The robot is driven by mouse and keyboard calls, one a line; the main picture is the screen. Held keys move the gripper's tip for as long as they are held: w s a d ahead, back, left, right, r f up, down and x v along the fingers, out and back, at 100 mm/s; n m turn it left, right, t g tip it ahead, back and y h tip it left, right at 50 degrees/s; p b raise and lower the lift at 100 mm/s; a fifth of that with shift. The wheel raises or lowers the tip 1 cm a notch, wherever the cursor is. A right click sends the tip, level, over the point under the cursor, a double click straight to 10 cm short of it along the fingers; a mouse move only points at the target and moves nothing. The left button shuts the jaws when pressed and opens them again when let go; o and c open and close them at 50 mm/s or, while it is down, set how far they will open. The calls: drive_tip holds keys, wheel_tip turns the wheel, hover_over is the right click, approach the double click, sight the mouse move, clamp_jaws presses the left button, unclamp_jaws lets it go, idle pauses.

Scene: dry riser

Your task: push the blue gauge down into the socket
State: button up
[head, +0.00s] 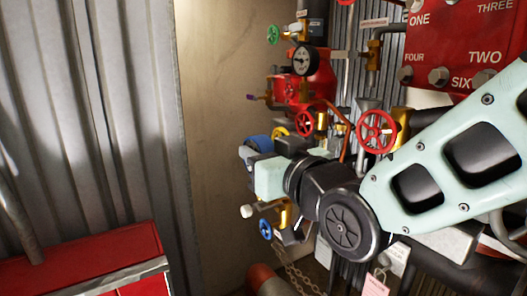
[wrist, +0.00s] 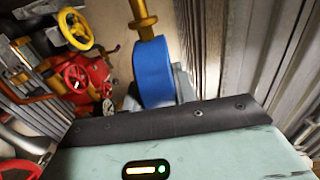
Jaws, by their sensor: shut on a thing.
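The blue gauge (wrist: 153,72) is in the wrist view, edge-on, just beyond my gripper's body, with a brass stem (wrist: 143,20) running from it toward the top edge. In the head view a part of the blue gauge (head: 257,143) shows at the end of my gripper (head: 249,154). My gripper is shut on the blue gauge, with a grey finger beside it. My gripper's body hides part of the gauge. I cannot make out the socket in either view, nor whether the stem touches anything.
A red numbered panel (head: 465,45) is at upper right. A red cabinet (head: 90,262) is at lower left. Corrugated wall (head: 95,100) fills the left.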

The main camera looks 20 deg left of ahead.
drive_tip(key=w+d, duration=0.1)
drive_tip(key=w+d+f, duration=0.1)
drive_tip(key=w+d, duration=0.1)
drive_tip(key=w, duration=0.1)
drive_tip(key=shift+w+d+f, duration=0.1)
drive_tip(key=shift+d+f, duration=0.25)
drive_tip(key=shift+d+b, duration=0.1)
drive_tip(key=shift+b, duration=1.4)
idle(1.6)
drive_tip(key=shift+f+b, duration=1.65)
drive_tip(key=shift+b, duration=0.45)
idle(1.7)
drive_tip(key=o, duration=1.1)
